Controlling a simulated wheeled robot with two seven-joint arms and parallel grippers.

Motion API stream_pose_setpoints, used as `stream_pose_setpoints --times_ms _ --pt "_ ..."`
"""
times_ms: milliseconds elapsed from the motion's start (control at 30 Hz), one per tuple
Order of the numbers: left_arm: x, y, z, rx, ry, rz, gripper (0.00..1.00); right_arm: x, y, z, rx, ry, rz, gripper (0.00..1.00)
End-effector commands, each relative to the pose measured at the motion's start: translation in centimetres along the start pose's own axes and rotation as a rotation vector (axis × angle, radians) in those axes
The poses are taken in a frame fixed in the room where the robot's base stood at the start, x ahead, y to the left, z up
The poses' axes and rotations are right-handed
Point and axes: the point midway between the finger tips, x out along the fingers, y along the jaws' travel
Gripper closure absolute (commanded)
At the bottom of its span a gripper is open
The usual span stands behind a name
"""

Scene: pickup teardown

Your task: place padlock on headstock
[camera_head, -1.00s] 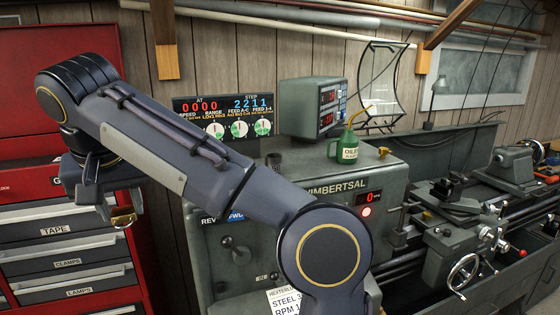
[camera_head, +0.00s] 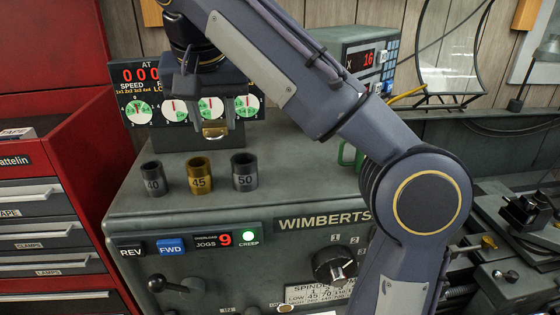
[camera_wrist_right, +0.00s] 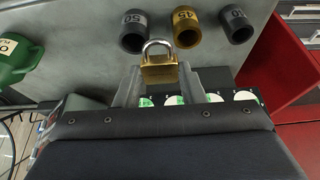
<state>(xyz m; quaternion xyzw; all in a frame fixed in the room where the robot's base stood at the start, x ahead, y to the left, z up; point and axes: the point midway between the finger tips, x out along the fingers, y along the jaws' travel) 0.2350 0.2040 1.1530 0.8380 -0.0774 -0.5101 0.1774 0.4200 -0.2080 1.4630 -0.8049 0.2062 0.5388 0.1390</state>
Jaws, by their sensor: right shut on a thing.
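My right gripper (camera_head: 212,120) reaches over the back of the headstock from above. It is shut on a brass padlock (camera_head: 214,131) with a silver shackle. In the right wrist view the padlock (camera_wrist_right: 160,70) sits between the two grey fingers (camera_wrist_right: 158,82), its shackle towards the collets. The headstock (camera_head: 300,184) of the grey lathe has a flat top. The padlock shows against the rear of that top, behind the collets; whether it touches the surface, I cannot tell. My left gripper is not in view.
Three collets marked 40 (camera_head: 152,179), 45 (camera_head: 199,176) and 50 (camera_head: 244,172) stand on the headstock top. A dial panel (camera_head: 140,108) is behind the gripper. A green oil can (camera_head: 349,157) is partly hidden by my arm. A red tool chest (camera_head: 60,120) stands left.

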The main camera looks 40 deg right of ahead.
Motion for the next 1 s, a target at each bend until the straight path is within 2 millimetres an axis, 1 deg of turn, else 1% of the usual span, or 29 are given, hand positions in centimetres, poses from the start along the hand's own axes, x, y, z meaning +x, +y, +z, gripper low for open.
stream_pose_setpoints --times_ms 67,133,367,433,500,533,600,700,833,933,1000 --pt "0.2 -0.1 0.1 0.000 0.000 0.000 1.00 0.5 0.9 -0.1 0.004 0.000 0.001 0.90" --pt "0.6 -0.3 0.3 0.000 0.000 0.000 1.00 1.2 2.1 -0.2 0.008 0.002 0.002 0.90" --pt "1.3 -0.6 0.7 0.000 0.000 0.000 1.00 4.2 7.5 -0.9 0.010 0.000 0.005 0.90" --pt "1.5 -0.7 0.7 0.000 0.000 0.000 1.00 5.2 9.2 -1.1 0.010 0.000 0.005 0.90" --pt "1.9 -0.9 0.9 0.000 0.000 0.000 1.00 6.8 10.1 -0.7 0.007 -0.001 0.004 0.90" --pt "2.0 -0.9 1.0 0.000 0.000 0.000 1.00 7.4 10.5 -0.6 0.007 -0.001 0.005 0.90" --pt "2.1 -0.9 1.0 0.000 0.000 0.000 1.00 8.4 11.3 -0.6 0.005 0.000 0.003 0.90" --pt "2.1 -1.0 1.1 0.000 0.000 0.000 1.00 9.4 12.0 -0.5 0.003 0.000 0.001 0.90" --pt "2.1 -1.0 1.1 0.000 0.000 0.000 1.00 10.0 12.6 -0.4 0.002 0.001 0.001 0.90" --pt "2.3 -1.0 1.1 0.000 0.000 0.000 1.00 11.1 13.4 -0.2 0.004 0.000 0.002 0.90" --pt "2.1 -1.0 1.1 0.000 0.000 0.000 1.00 12.1 13.3 0.3 0.001 -0.002 0.002 0.90"
